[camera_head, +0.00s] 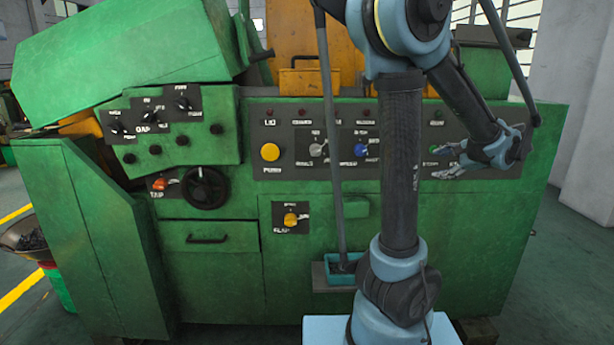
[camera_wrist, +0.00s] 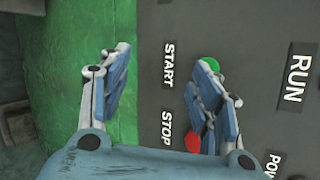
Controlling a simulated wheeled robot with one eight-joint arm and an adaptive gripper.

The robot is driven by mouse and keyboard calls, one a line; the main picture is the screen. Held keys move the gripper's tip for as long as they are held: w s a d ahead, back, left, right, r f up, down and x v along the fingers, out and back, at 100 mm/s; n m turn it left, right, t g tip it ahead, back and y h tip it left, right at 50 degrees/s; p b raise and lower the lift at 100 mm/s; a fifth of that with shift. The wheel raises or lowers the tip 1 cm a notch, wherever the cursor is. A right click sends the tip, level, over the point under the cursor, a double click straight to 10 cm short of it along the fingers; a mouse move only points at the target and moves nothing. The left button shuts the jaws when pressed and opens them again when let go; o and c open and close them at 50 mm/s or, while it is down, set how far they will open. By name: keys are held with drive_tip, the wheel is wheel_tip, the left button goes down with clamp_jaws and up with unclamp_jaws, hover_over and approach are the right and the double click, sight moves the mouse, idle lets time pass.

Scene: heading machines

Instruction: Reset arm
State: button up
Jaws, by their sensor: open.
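My gripper (camera_head: 440,162) is at the right part of the machine's control panel (camera_head: 290,171) in the head view. In the wrist view my gripper (camera_wrist: 160,72) has its two blue-grey fingers spread apart with nothing between them. The green button (camera_wrist: 209,64) and the red button (camera_wrist: 193,142) lie beside and partly behind the right finger. The START and STOP labels show between the fingers. I cannot tell whether a finger touches the panel.
The green heading machine (camera_head: 460,265) fills the front. A grey pillar (camera_head: 590,120) stands at right.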

drive_tip(key=s+a+f+n+g, duration=0.2)
drive_tip(key=s+a+f+n, duration=0.1)
drive_tip(key=a, duration=0.4)
drive_tip(key=s+a+f+n+g, duration=0.2)
drive_tip(key=s+a+n, duration=0.1)
drive_tip(key=a, duration=0.4)
drive_tip(key=s+a+f+n+g, duration=0.2)
drive_tip(key=a+f+n, duration=0.1)
drive_tip(key=a, duration=0.4)
drive_tip(key=s+a+f+n+g+h, duration=0.1)
drive_tip(key=s+a+f+n+h, duration=0.1)
drive_tip(key=s+f+n, duration=0.2)
drive_tip(key=s+a+f+n+g+h, duration=0.1)
drive_tip(key=s+f+n, duration=0.4)
drive_tip(key=s, duration=0.5)
drive_tip(key=shift+s+a+f+n+g+h, duration=0.25)
drive_tip(key=shift+a+f+g+h, duration=0.35)
drive_tip(key=shift+a, duration=0.65)
drive_tip(key=shift+r, duration=0.1)
drive_tip(key=shift+w+f, duration=0.2)
drive_tip(key=shift+w, duration=0.3)
